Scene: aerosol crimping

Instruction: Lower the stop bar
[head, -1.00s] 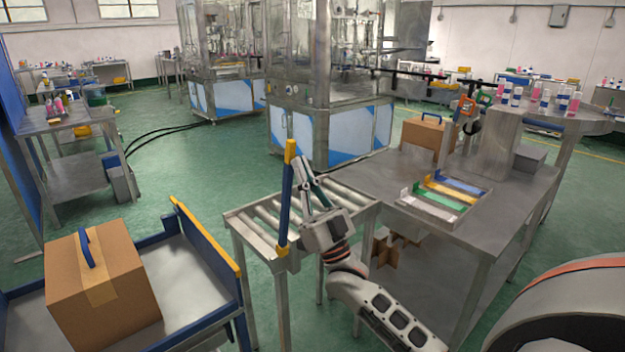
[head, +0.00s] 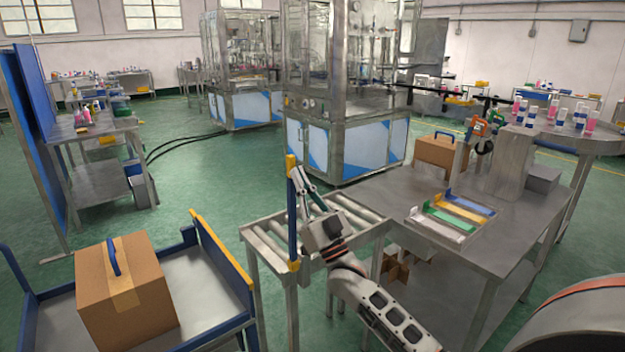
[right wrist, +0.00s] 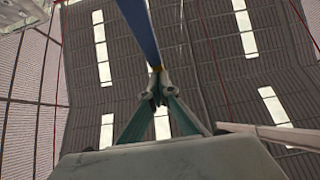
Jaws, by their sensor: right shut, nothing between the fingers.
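The stop bar (head: 292,220) is blue with yellow ends and stands upright at the near end of the roller conveyor (head: 262,238). In the right wrist view the bar (right wrist: 140,32) runs from the top edge down to its yellow end at my fingertips. My right gripper (head: 297,173) is shut and empty, pointing up, with its fingertips beside the bar's upper part. It also shows in the right wrist view (right wrist: 157,84), fingertips together. I cannot tell whether they touch the bar. My left gripper is not in view.
A cardboard box (head: 125,300) sits on a blue-railed cart (head: 205,290) left of the conveyor. A steel table (head: 400,200) with coloured trays (head: 458,208) stands right. A second box (head: 438,152) is at its back. Green floor is open behind the conveyor.

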